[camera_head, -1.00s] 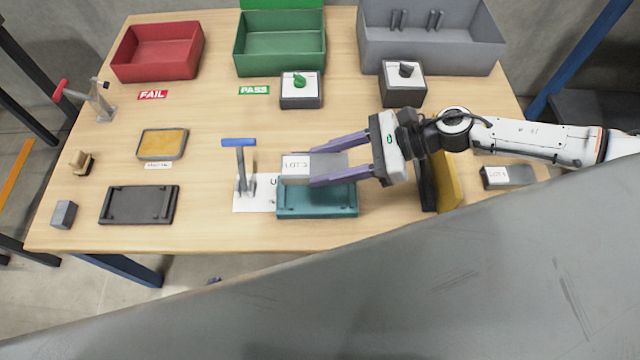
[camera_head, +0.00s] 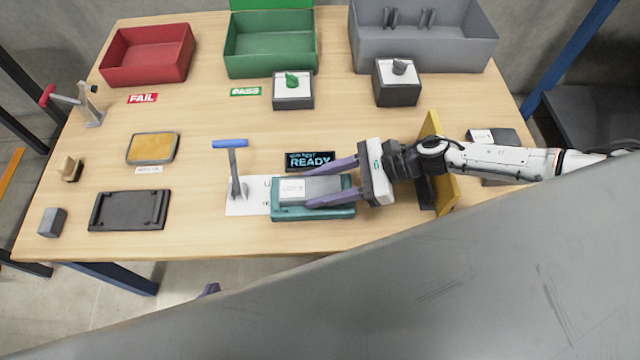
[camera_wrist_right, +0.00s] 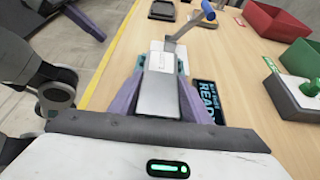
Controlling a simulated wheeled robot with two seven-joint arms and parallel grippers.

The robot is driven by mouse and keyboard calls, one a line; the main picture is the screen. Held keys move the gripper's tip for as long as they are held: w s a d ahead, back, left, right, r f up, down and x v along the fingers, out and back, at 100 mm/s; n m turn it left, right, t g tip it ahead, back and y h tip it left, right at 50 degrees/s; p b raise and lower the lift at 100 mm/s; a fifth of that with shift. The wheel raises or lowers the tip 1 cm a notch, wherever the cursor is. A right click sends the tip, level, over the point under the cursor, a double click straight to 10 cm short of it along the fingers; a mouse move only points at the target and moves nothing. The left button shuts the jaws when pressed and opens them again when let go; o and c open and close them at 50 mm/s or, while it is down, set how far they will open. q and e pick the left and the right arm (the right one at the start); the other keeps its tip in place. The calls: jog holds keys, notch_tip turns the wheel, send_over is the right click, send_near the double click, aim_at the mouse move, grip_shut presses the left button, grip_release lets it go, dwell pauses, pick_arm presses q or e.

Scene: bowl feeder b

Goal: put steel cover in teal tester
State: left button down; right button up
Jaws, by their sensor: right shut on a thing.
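The steel cover (camera_head: 325,186), a grey block with a white label at its left end, is between the purple fingers of my right gripper (camera_head: 310,187), which is shut on it. It lies over the teal tester (camera_head: 300,214), within the tester's outline; I cannot tell whether it is fully seated. In the right wrist view the cover (camera_wrist_right: 160,95) runs lengthwise between the fingers, and a little teal (camera_wrist_right: 181,68) shows beside it. Of my left gripper (camera_head: 209,290) only a purple tip shows below the table's front edge, so its jaws cannot be judged.
A blue-handled clamp (camera_head: 234,170) stands just left of the tester. A display reading READY (camera_head: 310,160) is behind it. A yellow and black stand (camera_head: 445,190) is on the right, under my right arm. A black tray (camera_head: 130,211) lies on the left. Red, green and grey bins line the back.

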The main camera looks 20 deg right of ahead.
jog(key=o, duration=1.3)
jog(key=shift+r+p, duration=0.2)
jog(key=shift+p, duration=0.1)
jog(key=b+v, duration=0.1)
jog(key=v, duration=1.1)
